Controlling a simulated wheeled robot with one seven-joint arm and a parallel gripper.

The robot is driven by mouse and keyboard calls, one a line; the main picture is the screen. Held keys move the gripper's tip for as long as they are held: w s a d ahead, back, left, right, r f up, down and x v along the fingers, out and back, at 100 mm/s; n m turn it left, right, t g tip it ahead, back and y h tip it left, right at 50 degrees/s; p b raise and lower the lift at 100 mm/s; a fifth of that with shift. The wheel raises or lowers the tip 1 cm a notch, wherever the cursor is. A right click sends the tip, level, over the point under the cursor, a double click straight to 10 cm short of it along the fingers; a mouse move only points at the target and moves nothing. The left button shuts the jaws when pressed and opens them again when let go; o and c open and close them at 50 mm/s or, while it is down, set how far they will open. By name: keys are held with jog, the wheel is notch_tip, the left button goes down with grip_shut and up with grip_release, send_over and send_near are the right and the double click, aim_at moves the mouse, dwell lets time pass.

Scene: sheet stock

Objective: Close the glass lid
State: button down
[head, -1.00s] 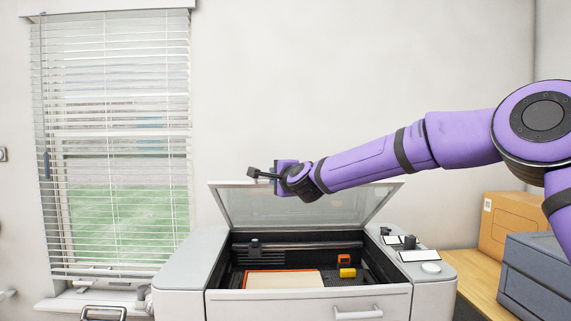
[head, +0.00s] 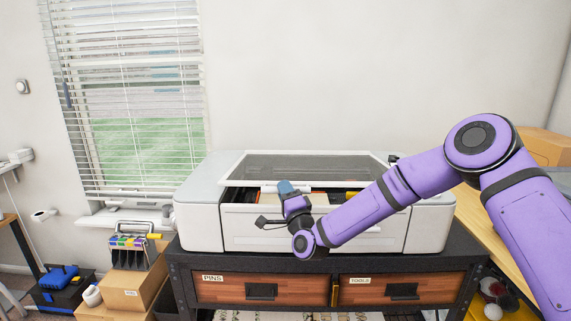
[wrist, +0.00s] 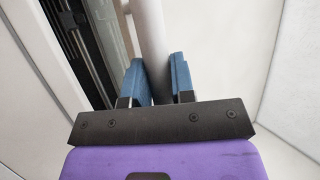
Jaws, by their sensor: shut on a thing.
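The glass lid (head: 320,168), a pale frame around clear glass, is tilted over the white machine (head: 205,205) in the head view. Its front edge is low but stands above the machine's opening, and a strip of the dark inside shows below it. My gripper (head: 287,187) is at the middle of that front edge. In the wrist view my gripper's blue fingers (wrist: 160,80) are on both sides of a pale bar (wrist: 150,30), shut on it; it looks like the lid's front edge or handle. My gripper and arm hide part of the machine's front.
The machine stands on a dark bench with wooden drawers (head: 262,289) labelled PINS and TOOLS. Cardboard boxes (head: 128,289) and a tool holder (head: 133,250) are at the left. A wooden table (head: 478,228) is at the right. Bare wall is behind.

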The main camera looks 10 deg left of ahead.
notch_tip(320, 180, down, 7)
jog(key=n+t+y, duration=0.1)
jog(key=shift+r, duration=0.15)
jog(key=c, duration=1)
grip_release()
jog(key=shift+d, duration=0.1)
jog(key=shift+s, duration=0.1)
jog(key=v, duration=1)
jog(key=shift+s+d+f, duration=0.2)
jog(key=shift+s+f, duration=0.05)
